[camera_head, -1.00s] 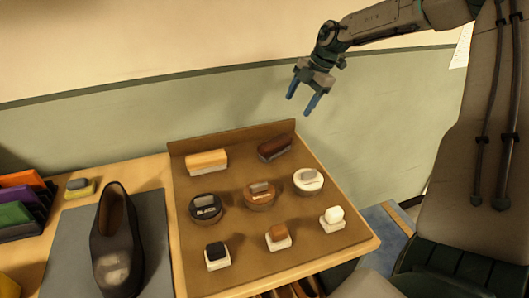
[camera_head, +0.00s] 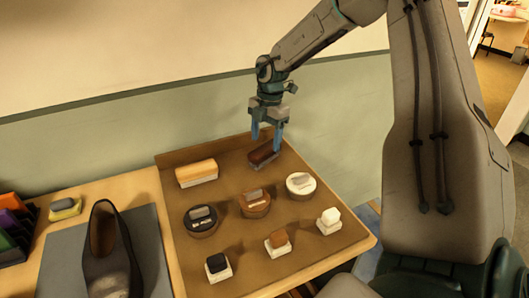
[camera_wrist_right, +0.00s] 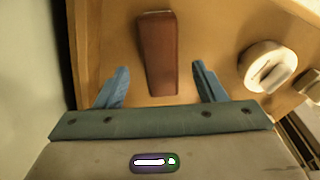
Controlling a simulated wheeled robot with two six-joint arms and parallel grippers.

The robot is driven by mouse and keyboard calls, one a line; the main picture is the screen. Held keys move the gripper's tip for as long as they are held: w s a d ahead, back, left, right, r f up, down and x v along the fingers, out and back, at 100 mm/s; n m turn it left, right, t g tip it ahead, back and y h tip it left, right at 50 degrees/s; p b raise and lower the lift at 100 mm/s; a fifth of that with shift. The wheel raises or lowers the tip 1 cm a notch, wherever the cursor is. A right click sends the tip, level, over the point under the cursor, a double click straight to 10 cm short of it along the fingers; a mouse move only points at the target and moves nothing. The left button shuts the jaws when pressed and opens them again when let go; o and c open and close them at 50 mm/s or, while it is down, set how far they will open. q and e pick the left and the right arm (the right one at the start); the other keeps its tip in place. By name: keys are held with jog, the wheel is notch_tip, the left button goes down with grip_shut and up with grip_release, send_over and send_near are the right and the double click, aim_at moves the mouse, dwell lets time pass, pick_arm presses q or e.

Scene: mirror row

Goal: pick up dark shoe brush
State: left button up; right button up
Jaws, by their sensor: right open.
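The dark shoe brush (camera_head: 263,157) lies at the back right of the brown tray (camera_head: 225,236), a dark reddish-brown block. In the right wrist view the brush (camera_wrist_right: 158,52) lies lengthwise ahead of the jaws, roughly midway between the fingertips. My right gripper (camera_head: 266,142) is open and points down just over the brush; its blue fingers partly cover it in the head view. In the right wrist view the right gripper (camera_wrist_right: 160,80) holds nothing between its fingers. My left gripper is in no view.
A light-topped brush (camera_head: 197,173) lies to the left on the tray. Several polish tins, such as the white-lidded tin (camera_head: 301,185), and small daubers stand in front. A dark shoe (camera_head: 108,255) rests on a grey mat (camera_head: 62,252). The wall is close behind the tray.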

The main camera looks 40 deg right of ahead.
aim_at(264, 147)
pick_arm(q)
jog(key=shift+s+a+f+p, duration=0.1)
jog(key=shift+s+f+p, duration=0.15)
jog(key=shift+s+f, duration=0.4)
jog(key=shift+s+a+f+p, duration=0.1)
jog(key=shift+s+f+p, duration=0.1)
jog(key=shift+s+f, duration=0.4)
pick_arm(e)
jog(key=shift+s+a+f, duration=0.1)
jog(key=shift+a+f, duration=0.05)
jog(key=shift+f, duration=0.85)
jog(key=shift+a+f, duration=0.15)
jog(key=shift+f, duration=0.85)
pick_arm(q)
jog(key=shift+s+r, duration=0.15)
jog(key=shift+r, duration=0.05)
